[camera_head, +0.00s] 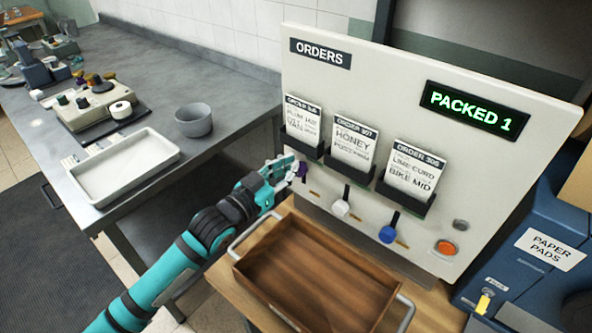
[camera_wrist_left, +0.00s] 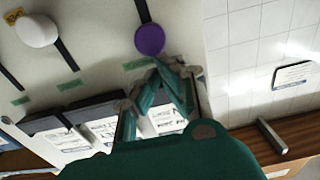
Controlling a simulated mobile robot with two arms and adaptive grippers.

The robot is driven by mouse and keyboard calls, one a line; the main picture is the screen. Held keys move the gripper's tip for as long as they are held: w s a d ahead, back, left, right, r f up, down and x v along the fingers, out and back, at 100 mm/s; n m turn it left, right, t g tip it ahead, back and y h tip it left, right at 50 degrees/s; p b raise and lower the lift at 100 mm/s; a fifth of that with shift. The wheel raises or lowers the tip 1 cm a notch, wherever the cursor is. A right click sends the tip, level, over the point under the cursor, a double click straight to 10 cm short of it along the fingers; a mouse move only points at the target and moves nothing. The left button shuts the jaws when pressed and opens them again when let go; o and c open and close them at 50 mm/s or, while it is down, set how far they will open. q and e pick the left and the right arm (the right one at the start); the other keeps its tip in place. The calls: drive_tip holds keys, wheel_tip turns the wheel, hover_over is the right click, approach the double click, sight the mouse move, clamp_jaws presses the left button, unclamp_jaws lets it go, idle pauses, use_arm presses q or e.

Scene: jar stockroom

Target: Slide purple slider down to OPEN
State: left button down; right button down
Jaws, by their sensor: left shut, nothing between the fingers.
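The purple slider knob (camera_head: 302,171) is on the pale orders panel, below the leftmost order card. In the left wrist view the purple knob (camera_wrist_left: 150,39) sits at the card-side end of its dark slot, with the slot running on away from the cards. My left gripper (camera_head: 291,170) is shut and empty at the knob, partly covering the area around it. In the wrist view its fingertips (camera_wrist_left: 170,66) are just on the card side of the knob; I cannot tell whether they touch it. The OPEN lettering is too small to read. My right gripper is out of view.
The white slider (camera_head: 341,208) and blue slider (camera_head: 387,234) sit at their slots' lower ends. An orange button (camera_head: 445,247) is at the panel's right. A wooden tray (camera_head: 250,285) lies below the panel. A grey bowl (camera_head: 194,120) and white tray (camera_head: 160,148) stand on the left counter.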

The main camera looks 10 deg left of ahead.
use_arm(q)
drive_tip(key=shift+s+a, duration=0.1)
drive_tip(key=shift+s, duration=0.05)
drive_tip(key=shift+f+b, duration=2.85)
drive_tip(key=shift+f, duration=1.9)
drive_tip(key=shift+r+p, duration=0.65)
drive_tip(key=shift+p, duration=0.1)
drive_tip(key=shift+p+v, duration=1.4)
drive_tip(key=shift+v, duration=1.3)
drive_tip(key=shift+p+v, duration=0.8)
drive_tip(key=shift+v, duration=1.5)
